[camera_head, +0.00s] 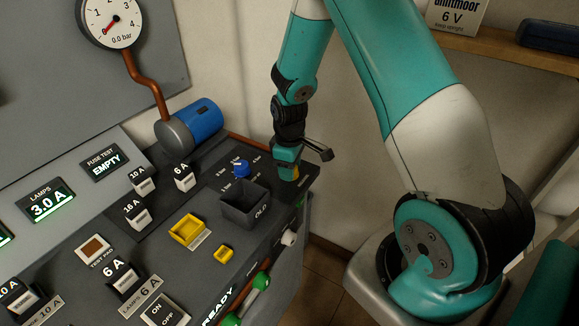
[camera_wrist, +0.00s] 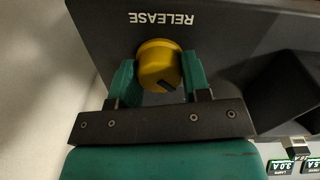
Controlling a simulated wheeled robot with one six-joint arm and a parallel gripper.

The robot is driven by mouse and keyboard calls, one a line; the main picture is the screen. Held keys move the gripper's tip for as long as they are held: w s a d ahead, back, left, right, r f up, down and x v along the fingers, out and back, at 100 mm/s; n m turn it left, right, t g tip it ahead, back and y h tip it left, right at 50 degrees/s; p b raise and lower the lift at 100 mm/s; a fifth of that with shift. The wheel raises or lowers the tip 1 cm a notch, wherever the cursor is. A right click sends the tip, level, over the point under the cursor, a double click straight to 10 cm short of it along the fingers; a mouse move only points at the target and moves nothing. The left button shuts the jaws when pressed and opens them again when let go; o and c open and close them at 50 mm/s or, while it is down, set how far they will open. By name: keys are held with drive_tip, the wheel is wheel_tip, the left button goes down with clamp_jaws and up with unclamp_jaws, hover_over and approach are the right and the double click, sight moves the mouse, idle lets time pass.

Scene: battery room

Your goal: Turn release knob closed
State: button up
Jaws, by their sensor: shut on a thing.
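The release knob (camera_wrist: 158,62) is a yellow round knob with a dark mark on its face. In the wrist view it sits under the label RELEASE (camera_wrist: 160,19), which appears upside down. My gripper (camera_wrist: 158,80) has its two green fingers on either side of the knob, shut on it. In the head view my gripper (camera_head: 287,164) reaches down at the right end of the dark panel, and only a bit of the yellow knob (camera_head: 295,173) shows beside it. The dark mark points to the lower right in the wrist view.
A dark open bin marked OLD (camera_head: 240,212) stands left of my gripper. A blue knob (camera_head: 241,168) is behind the bin. A pale wall is close behind my gripper.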

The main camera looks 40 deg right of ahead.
idle(0.3)
drive_tip(key=o, duration=0.9)
drive_tip(key=r, duration=0.8)
drive_tip(key=r+b, duration=0.1)
drive_tip(key=r, duration=0.8)
drive_tip(key=shift+s+a+r, duration=0.15)
drive_tip(key=shift+a+r, duration=0.05)
drive_tip(key=shift+r, duration=0.1)
